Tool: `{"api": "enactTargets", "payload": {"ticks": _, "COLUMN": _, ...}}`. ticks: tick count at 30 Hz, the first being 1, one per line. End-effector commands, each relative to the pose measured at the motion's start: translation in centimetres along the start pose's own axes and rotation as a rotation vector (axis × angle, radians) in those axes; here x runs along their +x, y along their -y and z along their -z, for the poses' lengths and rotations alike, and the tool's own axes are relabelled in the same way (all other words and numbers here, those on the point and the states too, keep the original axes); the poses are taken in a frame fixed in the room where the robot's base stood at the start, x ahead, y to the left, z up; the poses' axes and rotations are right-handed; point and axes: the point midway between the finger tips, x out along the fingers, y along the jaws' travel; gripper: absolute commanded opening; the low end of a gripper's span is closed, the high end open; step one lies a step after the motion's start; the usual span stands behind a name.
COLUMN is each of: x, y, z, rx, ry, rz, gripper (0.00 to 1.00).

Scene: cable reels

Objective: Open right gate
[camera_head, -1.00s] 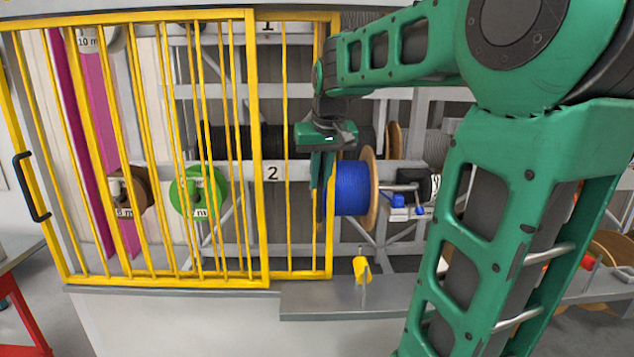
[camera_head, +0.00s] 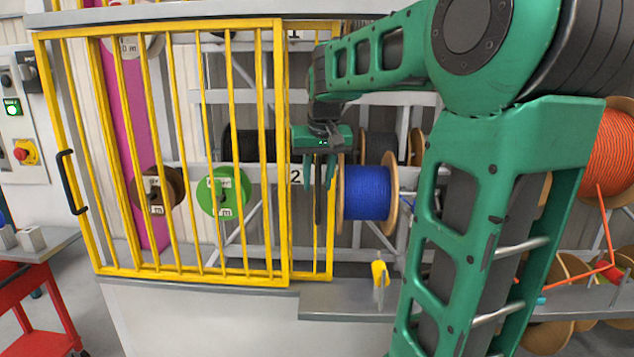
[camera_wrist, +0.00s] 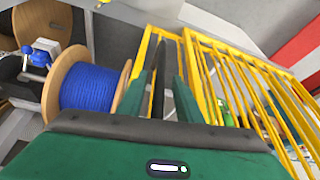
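The right gate (camera_head: 330,235) is a yellow barred frame, mostly overlapped by the left gate (camera_head: 281,160); its right edge strip shows beside it. Its black upright handle (camera_head: 318,200) is at that right edge. My gripper (camera_head: 319,184) points down there, with one green finger on each side of the handle. In the wrist view, the handle (camera_wrist: 158,75) stands between the spread fingers of my gripper (camera_wrist: 160,85), with gaps visible on both sides. The right gate's frame (camera_wrist: 146,45) shows beyond it.
A blue cable reel (camera_head: 367,192) is exposed just right of the gate edge. A grey ledge (camera_head: 345,300) carries a yellow piece (camera_head: 379,274) below. Green (camera_head: 223,192) and brown (camera_head: 158,190) reels are behind bars. A red cart (camera_head: 35,315) stands at left.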

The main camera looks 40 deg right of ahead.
Motion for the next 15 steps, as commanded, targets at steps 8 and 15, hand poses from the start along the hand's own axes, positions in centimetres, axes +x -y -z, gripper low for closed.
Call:
{"api": "enactTargets", "payload": {"ticks": 8, "x": 0.0, "y": -0.1, "z": 0.0, "rx": 0.002, "ry": 0.001, "rz": -0.001, "gripper": 0.31}}
{"api": "enactTargets", "payload": {"ticks": 15, "x": -2.6, "y": -0.1, "z": 0.1, "rx": 0.001, "ry": -0.002, "rz": 0.0, "gripper": 0.31}}
